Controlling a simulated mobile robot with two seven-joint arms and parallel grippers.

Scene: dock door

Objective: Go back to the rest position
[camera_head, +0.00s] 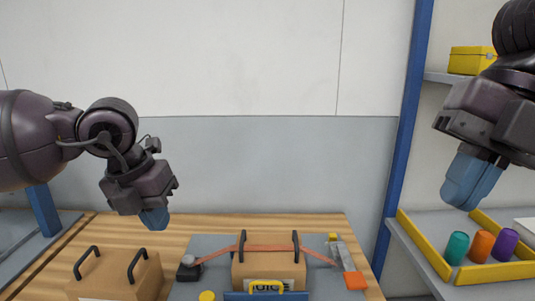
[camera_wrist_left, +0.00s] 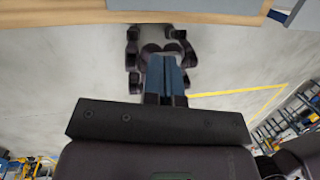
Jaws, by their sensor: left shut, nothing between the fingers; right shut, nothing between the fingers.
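My left gripper (camera_head: 154,218) hangs above the left part of the wooden table in the head view, pointing down, with its blue fingers shut and empty. Its shut fingers also show in the left wrist view (camera_wrist_left: 164,76), with the floor and a table edge beyond them. My right gripper (camera_head: 460,190) is at the right of the head view, shut and empty, in front of the shelf and above its yellow-edged tray. Neither gripper touches anything.
On the wooden table (camera_head: 290,226), a cardboard box with black handles (camera_head: 125,272) stands left. A strapped box (camera_head: 268,268) sits on a grey mat (camera_head: 205,245), near an orange-tipped tool (camera_head: 352,270). The yellow-edged tray (camera_head: 420,246) holds green, orange and purple cylinders (camera_head: 481,246). A blue post (camera_head: 405,140) stands beside it.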

